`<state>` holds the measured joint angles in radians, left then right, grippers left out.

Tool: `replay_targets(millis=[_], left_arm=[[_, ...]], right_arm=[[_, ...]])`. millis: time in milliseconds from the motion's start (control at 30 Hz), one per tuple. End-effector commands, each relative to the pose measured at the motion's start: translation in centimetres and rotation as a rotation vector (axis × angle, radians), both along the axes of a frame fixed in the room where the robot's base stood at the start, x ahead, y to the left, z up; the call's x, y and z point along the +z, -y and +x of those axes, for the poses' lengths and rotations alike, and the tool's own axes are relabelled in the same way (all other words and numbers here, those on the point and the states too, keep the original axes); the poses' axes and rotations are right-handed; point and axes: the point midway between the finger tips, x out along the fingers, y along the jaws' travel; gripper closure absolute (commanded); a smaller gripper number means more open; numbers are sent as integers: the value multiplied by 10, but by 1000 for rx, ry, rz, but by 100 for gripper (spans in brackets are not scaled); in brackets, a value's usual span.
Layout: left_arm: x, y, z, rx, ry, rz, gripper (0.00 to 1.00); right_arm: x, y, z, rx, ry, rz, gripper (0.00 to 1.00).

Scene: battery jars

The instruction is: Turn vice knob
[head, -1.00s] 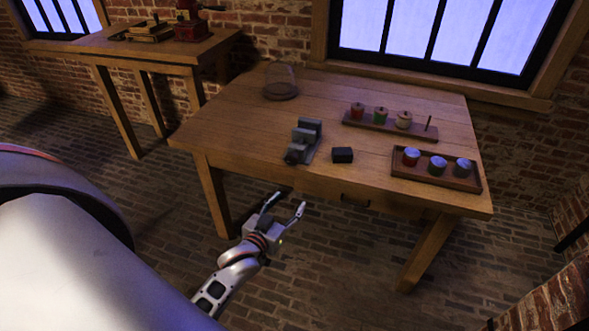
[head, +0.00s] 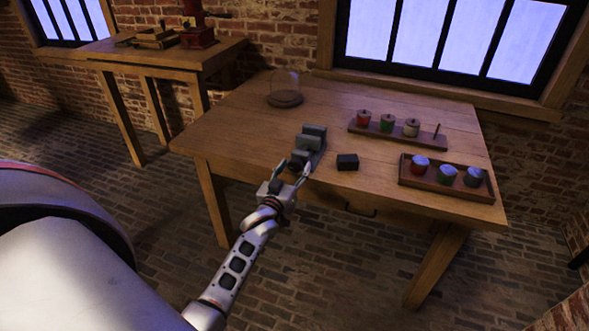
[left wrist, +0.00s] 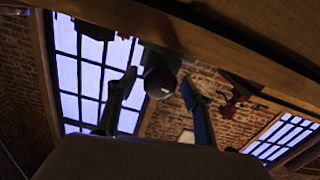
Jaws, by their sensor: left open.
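The grey vice (head: 309,147) stands near the front edge of the wooden table in the head view. Its knob is at the front end, mostly hidden behind my gripper in that view. My left gripper (head: 293,169) is open at the table's front edge, with its fingers pointing at the front of the vice. In the left wrist view a dark round knob (left wrist: 161,78) shows between the two open fingers, nearer the left one. I cannot tell whether a finger touches it. My right gripper is not in view.
On the table (head: 235,137) a small black block (head: 347,162) lies right of the vice. A rack with coloured jars (head: 388,123) and a tray with several jars (head: 446,174) stand farther right. A glass dome (head: 285,91) stands behind. A drawer handle (head: 360,210) juts out in front.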

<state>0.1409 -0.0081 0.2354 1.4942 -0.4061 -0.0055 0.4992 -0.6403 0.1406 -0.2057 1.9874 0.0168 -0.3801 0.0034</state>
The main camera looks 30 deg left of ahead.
Motion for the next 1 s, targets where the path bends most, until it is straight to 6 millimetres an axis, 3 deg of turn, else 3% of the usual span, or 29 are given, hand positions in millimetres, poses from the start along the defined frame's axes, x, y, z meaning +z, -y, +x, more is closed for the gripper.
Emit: replay_targets(millis=[300,433,467,1000], left_arm=[[-1,-1,2,0,-1,0,52],[0,-1,2,0,-1,0,86],[0,-1,2,0,-1,0,89],[0,-1,2,0,-32,128,88]], right_arm=[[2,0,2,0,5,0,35],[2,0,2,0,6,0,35],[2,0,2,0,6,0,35],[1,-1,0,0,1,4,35]])
